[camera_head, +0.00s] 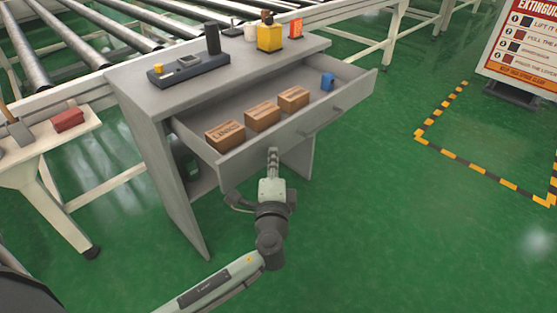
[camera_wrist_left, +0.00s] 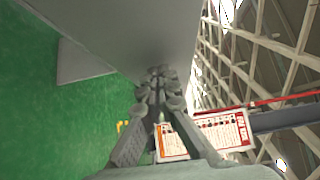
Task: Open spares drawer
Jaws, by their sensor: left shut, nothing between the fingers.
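The spares drawer (camera_head: 235,156) of the grey cabinet stands pulled out, and its inside shows. In it lie several brown cartons (camera_head: 262,116) in a row and a small blue item (camera_head: 327,81) at the right end. Its bar handle (camera_head: 322,121) is on the front panel. My left gripper (camera_head: 273,153) is shut and empty, its fingertips close to the lower part of the drawer front, left of the handle. In the left wrist view the shut fingers (camera_wrist_left: 160,78) point at a grey surface (camera_wrist_left: 125,30); I cannot tell whether they touch it. My right gripper is not in view.
The cabinet top (camera_head: 135,85) carries a dark tray (camera_head: 188,70), a black cylinder (camera_head: 213,38) and a yellow item (camera_head: 269,38). A roller conveyor (camera_head: 85,35) runs behind. A side table (camera_head: 45,145) with a red box (camera_head: 68,120) stands left.

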